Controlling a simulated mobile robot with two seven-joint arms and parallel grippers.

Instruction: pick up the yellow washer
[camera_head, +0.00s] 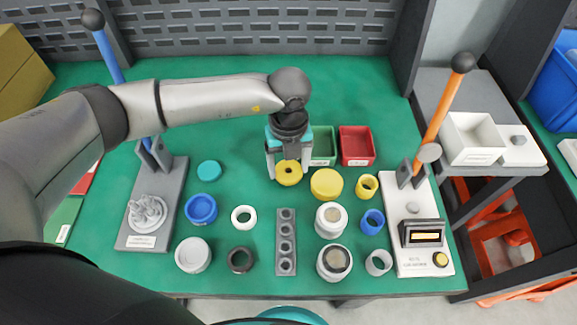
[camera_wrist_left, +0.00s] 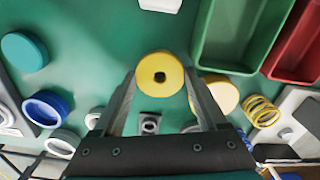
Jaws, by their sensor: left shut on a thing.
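The yellow washer (camera_head: 289,172) is a thick round disc with a small dark hole, near the middle of the green table in the head view. My left gripper (camera_head: 288,176) comes down from above and is shut on it, one finger on each side. In the left wrist view the washer (camera_wrist_left: 160,78) sits between the two fingertips (camera_wrist_left: 160,76). Whether it touches the table cannot be told. My right gripper is not in view.
A yellow lid (camera_head: 326,184) lies close to the right of the washer. A green bin (camera_head: 322,146) and a red bin (camera_head: 357,146) stand behind. A grey holed strip (camera_head: 286,241) lies in front, among several rings and jars. A lever press stands at each side.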

